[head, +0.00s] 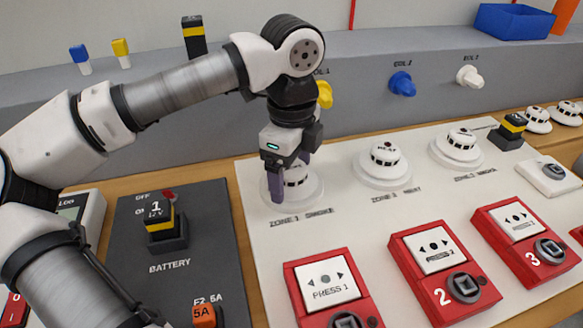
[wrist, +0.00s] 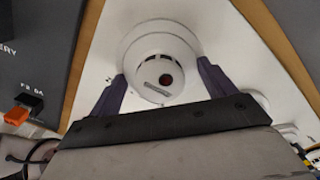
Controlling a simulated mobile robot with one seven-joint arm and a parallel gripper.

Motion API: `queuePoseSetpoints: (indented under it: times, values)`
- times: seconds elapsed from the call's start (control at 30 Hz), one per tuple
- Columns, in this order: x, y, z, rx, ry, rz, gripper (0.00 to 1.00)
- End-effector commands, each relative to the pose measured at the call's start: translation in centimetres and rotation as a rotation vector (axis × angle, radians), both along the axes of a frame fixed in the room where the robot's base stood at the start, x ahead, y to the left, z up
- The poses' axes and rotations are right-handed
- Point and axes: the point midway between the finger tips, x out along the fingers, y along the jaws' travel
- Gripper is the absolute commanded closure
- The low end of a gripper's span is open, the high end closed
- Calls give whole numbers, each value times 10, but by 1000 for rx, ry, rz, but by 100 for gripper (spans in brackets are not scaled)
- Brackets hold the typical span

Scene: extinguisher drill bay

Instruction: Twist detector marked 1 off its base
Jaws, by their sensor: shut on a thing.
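The detector at the zone 1 smoke label (head: 296,183) is a round white dome with dark slots, sitting on a wide white base on the panel. My gripper (head: 290,180) comes down over it from above, with its dark purple fingers on either side. In the wrist view the detector (wrist: 160,75) shows a dark red spot and a small grey label, between the two fingers (wrist: 158,88). My gripper is shut on the detector. The detector appears level on its base (head: 312,197); its number is hidden or unreadable.
Two more detectors, heat (head: 383,156) and another (head: 461,142), stand to the right. Red call points (head: 333,285) line the front. A dark battery box (head: 180,245) is at left. A grey sloped ledge with coloured knobs (head: 402,83) runs behind.

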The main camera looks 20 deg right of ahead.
Motion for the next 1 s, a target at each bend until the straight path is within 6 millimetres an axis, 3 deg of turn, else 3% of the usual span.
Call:
queuePoseSetpoints:
  times: [1.0]
  values:
    - [0, 0, 22, 0, -1, -1, 42]
